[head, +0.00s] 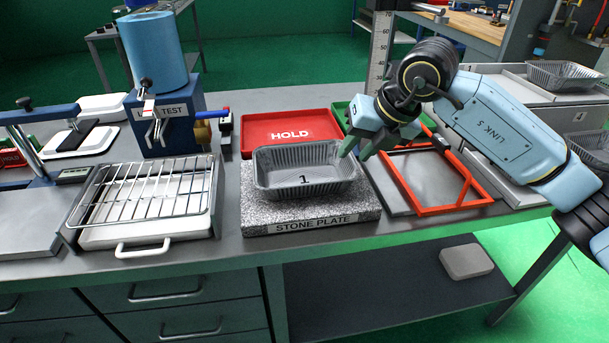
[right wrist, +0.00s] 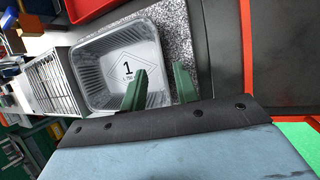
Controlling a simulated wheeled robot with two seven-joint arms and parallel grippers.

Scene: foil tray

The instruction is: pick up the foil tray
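The foil tray (head: 270,172), a ribbed silver pan marked 1, sits upright on the speckled stone plate (head: 335,210). It also shows in the right wrist view (right wrist: 88,65). My right gripper (head: 353,156) is open at the tray's right end, with its green fingertips close to the rim. In the right wrist view my right gripper (right wrist: 160,76) has one finger over the tray's inside and the other beyond its rim, over the plate. I cannot tell whether the fingers touch the tray. My left gripper is out of view.
A red HOLD tray (head: 290,126) lies behind the plate. An orange frame (head: 445,207) stands to the right and a wire rack (head: 150,188) to the left. A blue test device (head: 158,70) stands behind the rack. More foil trays (head: 565,74) sit at far right.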

